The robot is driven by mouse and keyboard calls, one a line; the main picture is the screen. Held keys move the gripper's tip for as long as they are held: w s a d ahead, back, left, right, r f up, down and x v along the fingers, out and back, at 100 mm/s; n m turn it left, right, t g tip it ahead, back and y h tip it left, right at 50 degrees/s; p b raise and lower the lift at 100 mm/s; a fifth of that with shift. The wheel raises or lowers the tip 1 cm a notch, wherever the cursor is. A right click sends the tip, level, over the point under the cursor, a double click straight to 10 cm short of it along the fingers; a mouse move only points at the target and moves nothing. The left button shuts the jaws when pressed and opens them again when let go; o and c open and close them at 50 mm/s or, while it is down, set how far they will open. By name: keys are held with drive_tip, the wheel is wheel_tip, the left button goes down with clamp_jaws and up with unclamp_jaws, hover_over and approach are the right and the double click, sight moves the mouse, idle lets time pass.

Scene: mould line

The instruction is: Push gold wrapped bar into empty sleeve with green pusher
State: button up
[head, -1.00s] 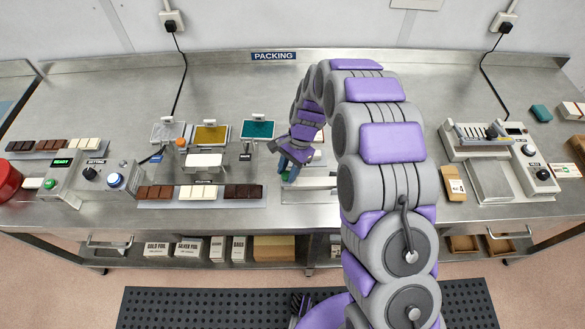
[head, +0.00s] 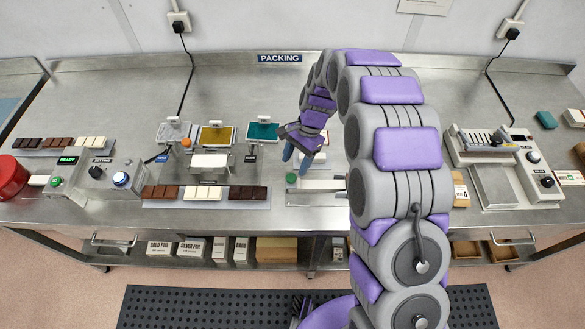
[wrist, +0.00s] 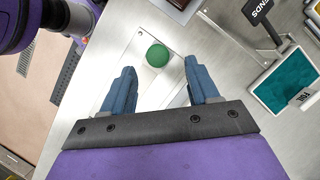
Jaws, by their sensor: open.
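The green pusher (head: 291,179) shows as a round green knob at the left end of a pale metal guide (head: 325,190), in front of my gripper. In the wrist view the green knob (wrist: 157,55) lies ahead of and between the blue fingertips, on a light plate. My gripper (head: 296,155) is open and empty, its two blue fingers apart, with the knob clear of them. I cannot make out the gold wrapped bar or the empty sleeve; my arm hides part of the bench to the right of the guide.
A rack of brown and white bars (head: 206,196) lies left of the guide. Foil trays, one gold (head: 217,135) and one teal (head: 264,131), stand behind. A sealing machine (head: 500,165) and a small carton (head: 460,188) are at right.

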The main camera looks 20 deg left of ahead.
drive_tip(key=v, duration=1.2)
drive_tip(key=shift+a+p, duration=0.3)
drive_tip(key=shift+p, duration=0.15)
drive_tip(key=shift+w, duration=0.1)
drive_tip(key=shift+r, duration=0.1)
drive_tip(key=s+d+r+n+t+b, duration=0.1)
drive_tip(key=s+d+r, duration=0.3)
drive_tip(key=s+d, duration=0.3)
drive_tip(key=s+d+r+n+b, duration=0.2)
drive_tip(key=s+d+r, duration=0.1)
drive_tip(key=s+d, duration=0.45)
drive_tip(key=s+d+f+n, duration=0.1)
drive_tip(key=s+d, duration=0.2)
drive_tip(key=s, duration=0.4)
drive_tip(key=s+d+f+n+h+b, duration=0.1)
drive_tip(key=s+d, duration=0.3)
drive_tip(key=s, duration=0.2)
drive_tip(key=s+d+f+t+h+b, duration=0.1)
drive_tip(key=s+d, duration=0.3)
drive_tip(key=s, duration=0.3)
drive_tip(key=shift+s+d+f+n, duration=0.2)
drive_tip(key=shift+s+f+n, duration=0.1)
drive_tip(key=shift+n, duration=0.1)
